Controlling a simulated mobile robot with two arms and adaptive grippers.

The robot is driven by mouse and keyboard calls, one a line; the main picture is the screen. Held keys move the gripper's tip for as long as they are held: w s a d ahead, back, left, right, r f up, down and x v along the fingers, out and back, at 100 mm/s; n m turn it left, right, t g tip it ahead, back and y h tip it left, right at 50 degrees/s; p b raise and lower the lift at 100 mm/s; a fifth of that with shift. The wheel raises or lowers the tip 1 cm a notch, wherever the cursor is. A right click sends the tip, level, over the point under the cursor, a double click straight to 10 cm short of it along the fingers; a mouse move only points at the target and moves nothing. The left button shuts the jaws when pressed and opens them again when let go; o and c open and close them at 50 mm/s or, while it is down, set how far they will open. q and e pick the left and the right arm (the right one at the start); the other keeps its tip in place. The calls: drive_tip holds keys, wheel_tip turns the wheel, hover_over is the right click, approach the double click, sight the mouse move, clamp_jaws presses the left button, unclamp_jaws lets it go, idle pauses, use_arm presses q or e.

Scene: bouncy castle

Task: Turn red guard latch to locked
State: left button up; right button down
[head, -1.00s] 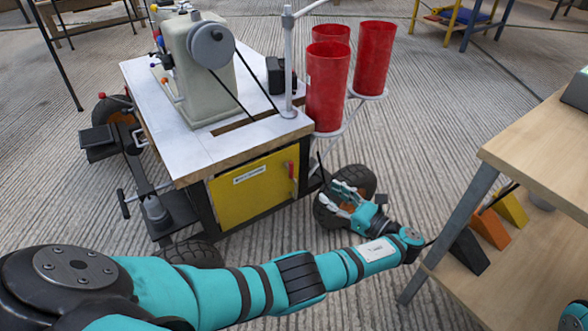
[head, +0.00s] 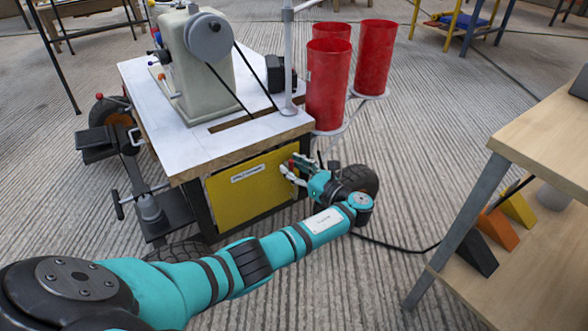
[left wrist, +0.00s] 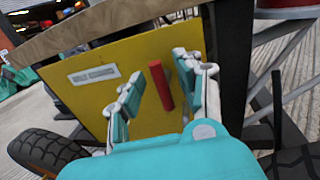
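The red guard latch (left wrist: 161,86) is a short red bar on the right part of the yellow guard panel (left wrist: 108,62), below the worktop. In the left wrist view it stands nearly upright, tilted a little. My left gripper (left wrist: 160,75) is open, its fingers on either side of the bar with gaps visible; whether they touch it I cannot tell. In the head view the left gripper (head: 290,167) is at the right end of the panel (head: 245,187) and hides most of the latch. My right gripper is not in view.
The sewing machine (head: 188,70) stands on the white-topped cart (head: 150,120). Red cylinders (head: 328,80) stand at its right corner, above a black wheel (head: 360,181). A wooden table (head: 540,140) is at the right. A cable lies on the floor between.

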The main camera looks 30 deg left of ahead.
use_arm(q)
clamp_jaws()
